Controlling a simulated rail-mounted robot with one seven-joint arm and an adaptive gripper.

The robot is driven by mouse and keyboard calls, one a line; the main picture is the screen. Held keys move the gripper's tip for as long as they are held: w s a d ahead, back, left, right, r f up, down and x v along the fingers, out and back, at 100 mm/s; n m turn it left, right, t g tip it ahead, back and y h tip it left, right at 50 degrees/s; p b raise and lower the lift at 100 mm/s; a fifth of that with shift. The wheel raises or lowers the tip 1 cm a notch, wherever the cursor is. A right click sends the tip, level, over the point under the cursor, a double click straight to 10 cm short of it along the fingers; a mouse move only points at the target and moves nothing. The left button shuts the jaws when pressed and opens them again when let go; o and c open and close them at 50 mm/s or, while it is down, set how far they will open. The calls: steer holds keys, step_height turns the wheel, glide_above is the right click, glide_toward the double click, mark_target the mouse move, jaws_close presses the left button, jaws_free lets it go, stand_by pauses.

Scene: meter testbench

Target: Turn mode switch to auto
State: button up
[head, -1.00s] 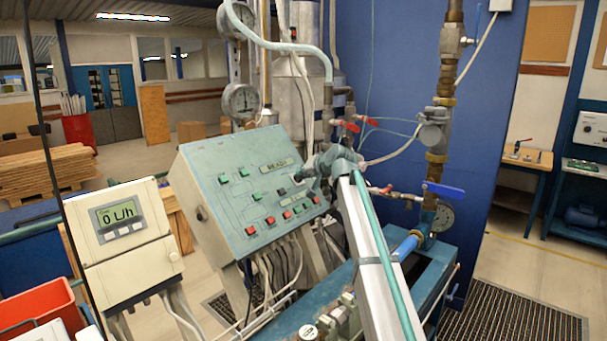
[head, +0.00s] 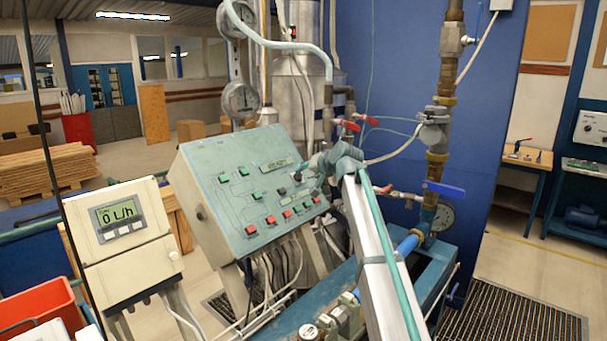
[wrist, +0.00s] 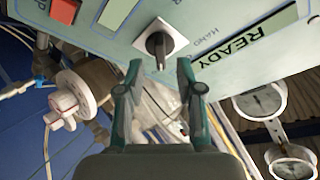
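The mode switch (wrist: 160,42) is a dark rotary knob on a white square plate, with HAND lettering beside it in the wrist view. Its handle points toward my gripper in that view. My gripper (wrist: 161,78) is open, its two fingertips just short of the switch and to either side of its handle line; I see no clear contact. In the head view the switch (head: 297,177) is small and dark on the sloped control panel (head: 207,163), with my gripper (head: 318,165) at its right. An AUTO label is not readable.
The panel carries a READY display (wrist: 247,50) and several green and red buttons, one red (wrist: 65,10). Pipes and a valve (wrist: 72,98) lie beyond the panel edge. Gauges (head: 240,98) stand behind it. A flow meter box (head: 125,240) reading 0 L/h stands left.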

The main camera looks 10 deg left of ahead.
steer(key=v, duration=0.9)
steer(key=shift+s+d+r, duration=0.15)
steer(key=shift+s, duration=0.2)
